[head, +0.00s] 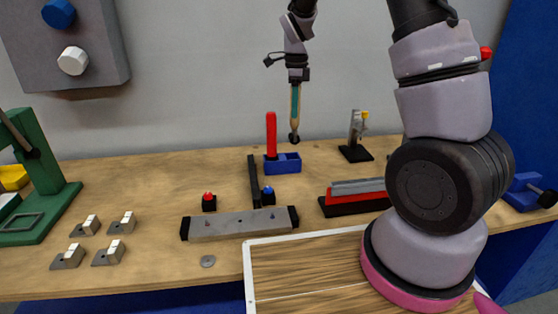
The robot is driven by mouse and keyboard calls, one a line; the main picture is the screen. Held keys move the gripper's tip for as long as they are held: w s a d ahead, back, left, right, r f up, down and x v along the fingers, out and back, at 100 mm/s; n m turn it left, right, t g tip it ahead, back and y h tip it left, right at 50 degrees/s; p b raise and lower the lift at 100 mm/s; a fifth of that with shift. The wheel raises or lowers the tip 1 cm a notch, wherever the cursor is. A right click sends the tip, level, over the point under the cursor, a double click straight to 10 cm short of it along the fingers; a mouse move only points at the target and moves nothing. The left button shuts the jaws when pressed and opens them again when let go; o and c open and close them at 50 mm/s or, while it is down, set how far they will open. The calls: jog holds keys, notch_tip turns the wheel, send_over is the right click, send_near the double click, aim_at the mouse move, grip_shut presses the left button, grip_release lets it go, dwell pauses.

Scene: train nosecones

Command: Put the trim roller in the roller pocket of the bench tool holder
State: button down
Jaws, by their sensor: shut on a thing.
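The trim roller (295,103) hangs upright from my gripper (296,82), with its teal and wooden handle up and its dark roller head down. My gripper is shut on the top of the handle. The blue bench tool holder (284,167) stands on the bench below and a little left of the roller head. A red-handled tool (271,134) stands upright at the left end of the holder. An open pocket shows at the holder's right side. In this view the roller head is above the holder's right end, apart from it; the depth between them is hard to judge.
A long dark bar (254,181) lies beside the holder's left end. A grey plate fixture (240,224) and red and blue buttons are in front. A small stand (356,136) and a red and grey block (357,196) are to the right. Bench space at left rear is clear.

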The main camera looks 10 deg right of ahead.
aim_at(292, 135)
jog(key=f, duration=0.6)
jog(key=shift+w+a+f, duration=0.1)
jog(key=shift+w+a, duration=0.1)
jog(key=shift+w, duration=0.2)
jog(key=shift+f, duration=2)
jog(key=shift+c, duration=2.3)
grip_release()
notch_tip(292, 135, up, 12)
jog(key=s+d+r+n+t+y, duration=0.2)
jog(key=s+d+r+n+t, duration=0.15)
jog(key=s+r+n, duration=0.7)
jog(key=s+d+r+n+t, duration=0.1)
jog(key=s+r+n+t, duration=0.1)
jog(key=s, duration=0.6)
jog(key=s+d+r+n+t, duration=0.1)
jog(key=s+r+n, duration=0.3)
jog(key=s+r, duration=0.3)
jog(key=shift+s+d+t, duration=0.2)
jog(key=shift+s+t, duration=0.15)
jog(key=shift+s, duration=0.05)
